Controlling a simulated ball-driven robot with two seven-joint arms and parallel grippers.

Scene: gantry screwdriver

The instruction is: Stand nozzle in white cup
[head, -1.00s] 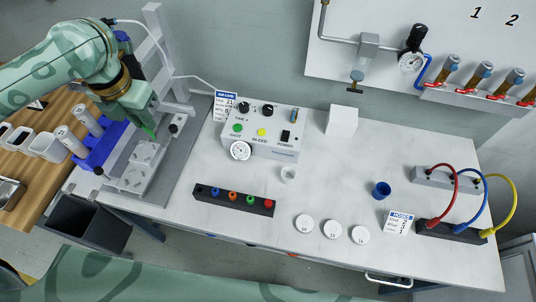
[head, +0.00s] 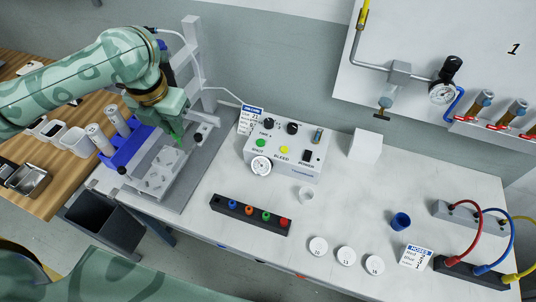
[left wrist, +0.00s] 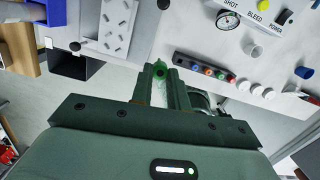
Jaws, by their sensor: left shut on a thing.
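My left gripper (head: 176,132) is shut on a green piece (left wrist: 160,70), which looks like the nozzle; its ring-shaped end shows between the fingers in the left wrist view. In the head view its green tip (head: 177,142) points down, above the grey fixture plate and left of the fixture's post. The small white cup (head: 306,195) stands on the white bench, in front of the control box and well right of the gripper. It also shows in the left wrist view (left wrist: 252,51). Its inside is too small to make out. My right gripper is out of view.
The control box (head: 285,149) and black strip with coloured pieces (head: 250,215) flank the white cup. White round lids (head: 345,256) and a blue cup (head: 400,222) lie to the right. The gantry (head: 193,60) stands behind my left gripper. A blue rack (head: 130,150) stands left.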

